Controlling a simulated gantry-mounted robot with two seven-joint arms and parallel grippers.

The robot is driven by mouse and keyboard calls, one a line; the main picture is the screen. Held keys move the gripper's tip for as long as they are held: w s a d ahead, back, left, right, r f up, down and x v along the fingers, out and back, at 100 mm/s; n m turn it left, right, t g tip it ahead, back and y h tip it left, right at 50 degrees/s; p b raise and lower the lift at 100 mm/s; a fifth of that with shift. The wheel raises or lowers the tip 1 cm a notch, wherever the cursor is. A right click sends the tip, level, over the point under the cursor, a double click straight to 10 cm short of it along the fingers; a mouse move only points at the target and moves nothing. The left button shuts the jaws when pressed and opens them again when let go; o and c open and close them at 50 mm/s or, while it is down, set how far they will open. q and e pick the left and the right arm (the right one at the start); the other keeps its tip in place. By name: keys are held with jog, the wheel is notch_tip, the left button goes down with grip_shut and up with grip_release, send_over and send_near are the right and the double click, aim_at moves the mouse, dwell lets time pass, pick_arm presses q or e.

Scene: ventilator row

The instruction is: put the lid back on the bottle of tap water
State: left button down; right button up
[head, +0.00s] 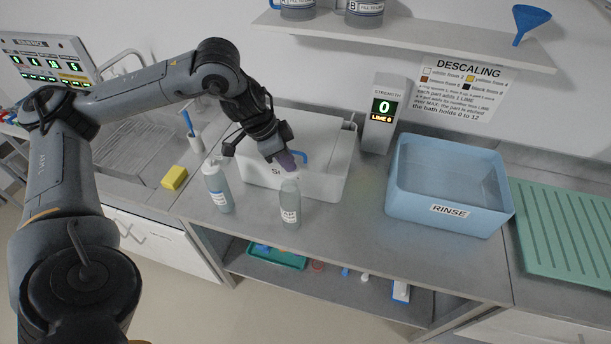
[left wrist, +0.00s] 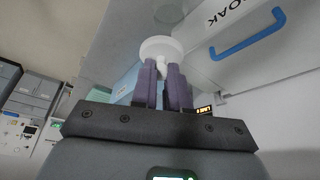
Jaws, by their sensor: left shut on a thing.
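A clear grey bottle with a white label (head: 290,207) stands upright on the counter in front of the white bath; the label is too small to read surely. My left gripper (head: 287,162) is just above and behind the bottle's top, fingers pointing down. In the left wrist view its purple fingers (left wrist: 168,85) are shut on the small stem of a round white lid (left wrist: 161,47). The lid is hard to make out in the head view. Whether it touches the bottle cannot be told. My right gripper is not in view.
A pump bottle (head: 217,188) stands close left of the bottle. The white bath (head: 325,185) with a blue handle is right behind. A blue RINSE tub (head: 450,211) and green drainer (head: 570,235) are to the right. A yellow sponge (head: 174,178) lies left. Counter between bottle and tub is clear.

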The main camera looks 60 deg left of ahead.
aim_at(281, 169)
pick_arm(q)
jog(key=shift+s+a+r, duration=0.1)
jog(key=shift+a+r, duration=0.15)
jog(key=shift+a, duration=0.1)
jog(key=shift+f, duration=0.1)
notch_tip(281, 169, down, 4)
jog(key=b, duration=0.3)
jog(key=shift+f+b, duration=0.1)
jog(key=shift+b, duration=0.2)
jog(key=shift+f+b, duration=0.7)
jog(key=shift+f, duration=0.25)
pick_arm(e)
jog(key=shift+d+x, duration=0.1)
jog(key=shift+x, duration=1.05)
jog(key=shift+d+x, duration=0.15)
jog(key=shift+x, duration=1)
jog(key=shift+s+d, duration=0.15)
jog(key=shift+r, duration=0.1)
pick_arm(q)
jog(key=shift+f, duration=0.15)
